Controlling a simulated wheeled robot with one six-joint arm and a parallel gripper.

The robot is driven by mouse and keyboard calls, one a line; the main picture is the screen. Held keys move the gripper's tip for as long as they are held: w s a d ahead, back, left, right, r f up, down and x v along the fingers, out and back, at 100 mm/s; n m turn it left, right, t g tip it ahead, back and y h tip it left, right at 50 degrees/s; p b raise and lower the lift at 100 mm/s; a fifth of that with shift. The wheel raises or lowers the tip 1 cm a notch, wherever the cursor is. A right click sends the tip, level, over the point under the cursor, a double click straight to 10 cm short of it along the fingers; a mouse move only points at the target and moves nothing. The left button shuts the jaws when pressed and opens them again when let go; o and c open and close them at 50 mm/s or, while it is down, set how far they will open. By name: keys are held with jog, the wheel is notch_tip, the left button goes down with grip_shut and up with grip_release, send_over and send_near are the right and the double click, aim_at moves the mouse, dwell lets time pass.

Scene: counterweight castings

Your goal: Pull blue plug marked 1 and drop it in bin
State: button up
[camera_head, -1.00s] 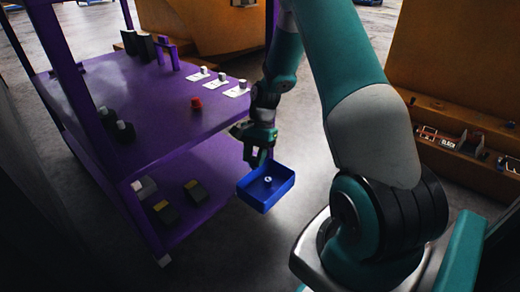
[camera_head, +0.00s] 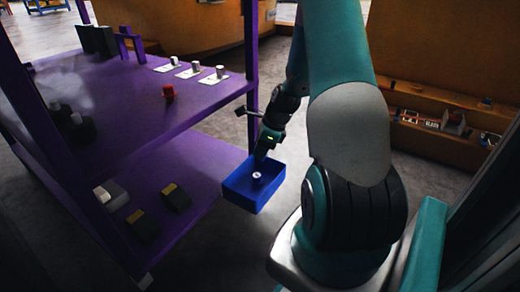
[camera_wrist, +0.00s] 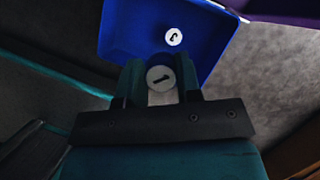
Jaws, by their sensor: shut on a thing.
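My gripper (camera_head: 263,154) is shut on a plug with a pale round face (camera_wrist: 160,78) that bears a dark mark like a 1. Its blue colour does not show in the wrist view, and in the head view the plug is hidden. The gripper points down over the back part of the open blue bin (camera_head: 236,193), which also shows in the wrist view (camera_wrist: 122,30). A second pale round piece (camera_wrist: 173,36) with a dark mark, not clearly readable, lies in the bin. It also shows in the head view (camera_head: 257,176).
A purple shelf unit (camera_head: 140,115) stands left of the bin. Its top holds a red piece (camera_head: 169,91), several pale knobs on white plates and dark blocks. Yellow-topped dark blocks (camera_head: 176,196) sit on its lower shelf. An orange-brown structure (camera_head: 440,60) stands at the right back.

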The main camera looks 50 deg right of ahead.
jog(key=shift+f+b, duration=1.15)
jog(key=shift+f, duration=0.2)
jog(key=shift+r, duration=0.1)
jog(key=o, duration=1)
jog(key=p+v, duration=1)
jog(key=v, duration=0.7)
jog(key=shift+s+r+p, duration=0.15)
jog(key=shift+r+p, duration=0.05)
jog(key=shift+p, duration=0.1)
